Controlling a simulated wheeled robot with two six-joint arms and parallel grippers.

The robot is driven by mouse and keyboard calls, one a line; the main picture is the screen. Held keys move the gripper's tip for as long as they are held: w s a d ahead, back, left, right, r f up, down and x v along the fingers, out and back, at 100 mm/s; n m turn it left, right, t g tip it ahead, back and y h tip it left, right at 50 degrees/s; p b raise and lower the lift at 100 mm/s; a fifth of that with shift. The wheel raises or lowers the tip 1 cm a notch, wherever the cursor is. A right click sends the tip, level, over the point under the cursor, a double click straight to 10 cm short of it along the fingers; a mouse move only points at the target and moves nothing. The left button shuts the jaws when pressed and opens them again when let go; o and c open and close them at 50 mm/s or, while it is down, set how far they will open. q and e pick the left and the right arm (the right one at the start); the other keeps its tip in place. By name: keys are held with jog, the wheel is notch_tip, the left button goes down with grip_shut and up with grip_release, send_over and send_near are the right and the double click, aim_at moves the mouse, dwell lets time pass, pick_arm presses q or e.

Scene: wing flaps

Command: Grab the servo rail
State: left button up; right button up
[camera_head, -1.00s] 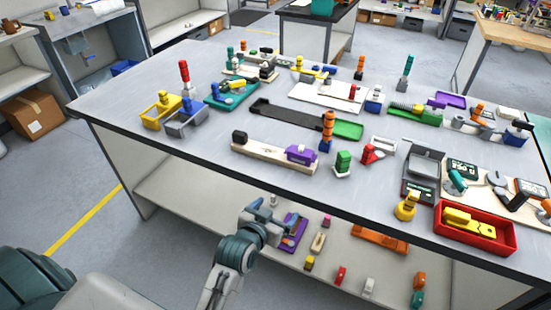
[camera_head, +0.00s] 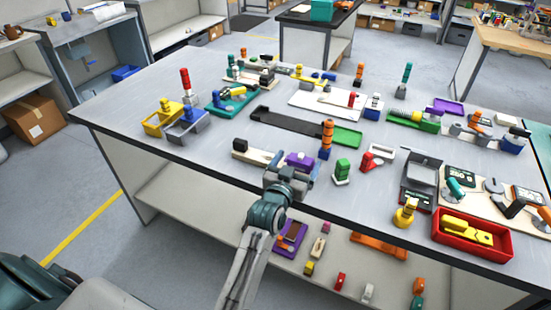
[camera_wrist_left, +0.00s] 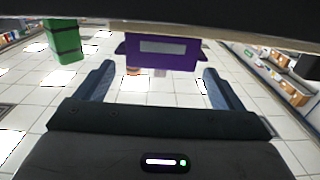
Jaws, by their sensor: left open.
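A pale wooden rail (camera_head: 250,152) lies near the table's front edge, with a black block (camera_head: 240,145) at its left end and a purple block (camera_head: 300,160) towards its right end. I take it as the servo rail. My left gripper (camera_head: 285,168) is at its front side, by the purple block, and hides part of the rail. In the left wrist view the fingers (camera_wrist_left: 157,78) are spread and empty. The purple block (camera_wrist_left: 160,52) with a grey label shows ahead between them; contact is not visible. My right gripper is out of view.
An orange-and-blue stack (camera_head: 326,140) stands just behind the rail's right end. A green block (camera_head: 342,170) is to the right; a green block also shows in the left wrist view (camera_wrist_left: 63,40). A black tray (camera_head: 290,124) lies behind. A lower shelf (camera_head: 200,205) runs below the tabletop.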

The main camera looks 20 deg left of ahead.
aim_at(299, 158)
pick_arm(q)
jog(key=w, duration=0.2)
jog(key=shift+w, duration=0.3)
jog(key=shift+w+f, duration=0.15)
jog(key=shift+w, duration=0.15)
jog(key=shift+s, duration=0.1)
jog(key=shift+c, duration=0.7)
jog(key=c, duration=1.1)
jog(key=shift+c, duration=0.4)
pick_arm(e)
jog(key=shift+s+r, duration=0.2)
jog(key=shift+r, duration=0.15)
pick_arm(q)
jog(key=shift+r, duration=0.25)
